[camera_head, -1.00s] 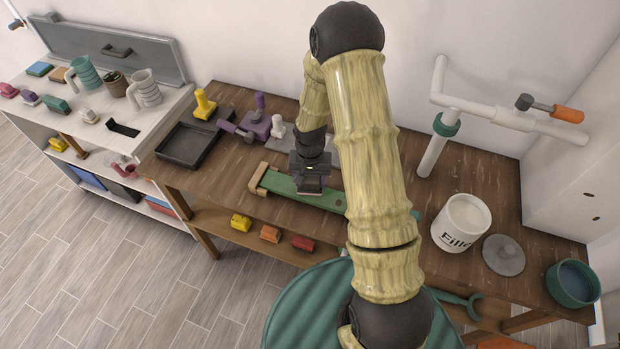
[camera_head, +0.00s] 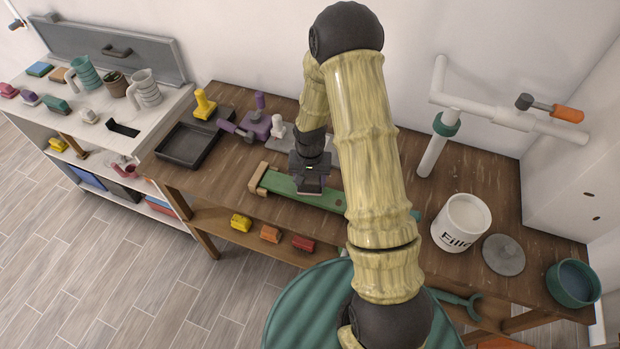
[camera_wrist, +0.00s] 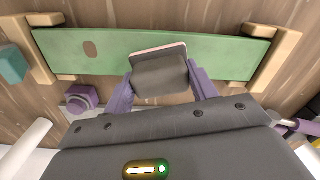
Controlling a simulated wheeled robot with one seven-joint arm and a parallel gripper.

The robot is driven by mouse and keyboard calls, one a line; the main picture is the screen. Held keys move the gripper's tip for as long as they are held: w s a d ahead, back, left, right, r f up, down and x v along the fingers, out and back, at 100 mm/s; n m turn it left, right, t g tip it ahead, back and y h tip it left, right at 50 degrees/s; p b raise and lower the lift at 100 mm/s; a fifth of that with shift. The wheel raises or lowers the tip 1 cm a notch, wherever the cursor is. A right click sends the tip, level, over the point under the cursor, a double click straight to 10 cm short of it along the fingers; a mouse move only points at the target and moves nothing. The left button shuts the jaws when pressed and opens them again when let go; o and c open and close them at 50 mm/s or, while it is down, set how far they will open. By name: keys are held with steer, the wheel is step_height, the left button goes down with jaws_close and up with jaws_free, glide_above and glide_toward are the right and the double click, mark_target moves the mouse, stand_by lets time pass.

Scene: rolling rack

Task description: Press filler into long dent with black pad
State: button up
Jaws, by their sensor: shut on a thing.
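A long green panel (camera_head: 325,198) lies on the wooden bench between light wooden end blocks. In the wrist view the panel (camera_wrist: 225,58) shows a brown oval dent (camera_wrist: 90,49) near its left end. My gripper (camera_head: 310,181) is over the middle of the panel. In the wrist view its purple fingers (camera_wrist: 161,84) are shut on a black pad (camera_wrist: 160,76) with a pale pinkish front edge. The pad is on or just above the panel; I cannot tell if it touches. No long dent shows; the pad and gripper hide the panel's middle.
A white filler tub (camera_head: 461,222), its grey lid (camera_head: 503,255) and a teal bowl (camera_head: 573,284) stand at the bench's right. A black tray (camera_head: 187,146) and purple tools (camera_head: 258,125) are behind left. White pipes (camera_head: 435,150) rise at the back right.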

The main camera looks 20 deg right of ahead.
steer(key=shift+s, duration=0.1)
steer(key=shift+r+p, duration=2.5)
steer(key=shift+r, duration=1)
steer(key=shift+f, duration=0.1)
